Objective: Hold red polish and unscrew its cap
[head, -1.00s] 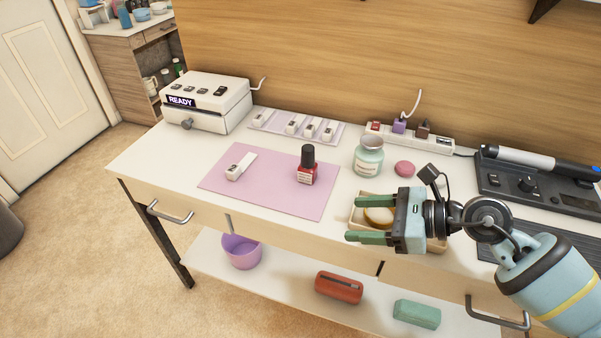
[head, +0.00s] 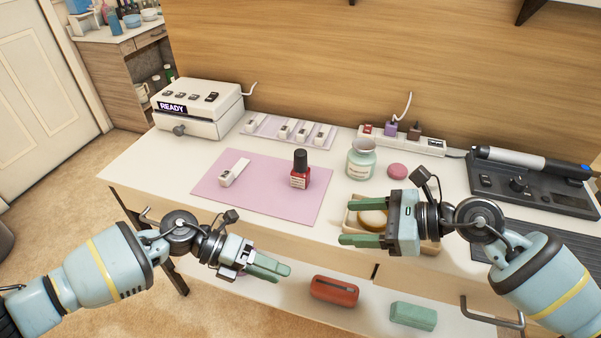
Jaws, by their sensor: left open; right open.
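The red polish bottle (head: 299,180) stands upright on the pink mat (head: 225,199), right of the mat's middle. Its black cap (head: 301,160) is on top. My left gripper (head: 272,268) is in front of the table's front edge, below and left of the bottle; it is open and empty. My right gripper (head: 360,227) is open and empty, with its green fingers pointing left near the table's front edge, to the right of and nearer than the bottle. Neither gripper touches the bottle.
A pale jar (head: 361,160) and a pink round item (head: 397,171) stand to the right. A shallow tray (head: 352,218) is partly hidden behind my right gripper. A white READY machine (head: 198,108) is at back left.

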